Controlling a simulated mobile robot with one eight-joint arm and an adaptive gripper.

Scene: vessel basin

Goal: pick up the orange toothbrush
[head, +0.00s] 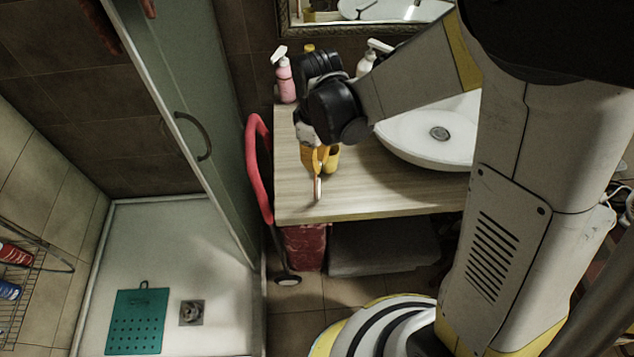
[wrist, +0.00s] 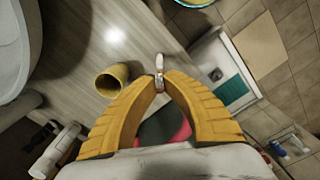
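The toothbrush (head: 318,189) shows in the head view as a thin orange and pale piece sticking out below my gripper (head: 320,160), over the front part of the wooden counter (head: 370,195). In the wrist view the yellow fingers of my gripper (wrist: 160,84) come together at their tips on the toothbrush (wrist: 159,63). Its pale end shows beyond the tips, and the rest is hidden by the fingers. I cannot tell whether it touches the counter. A yellow cup (wrist: 111,79) stands close beside the fingers. It also shows in the head view (head: 332,161), partly hidden.
A white basin (head: 440,145) stands on the counter to the right. A pink pump bottle (head: 285,79) and a white one (head: 367,63) stand at the back. A red-framed cart (head: 255,165) is left of the counter, beside the shower's glass door. The counter's front edge is clear.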

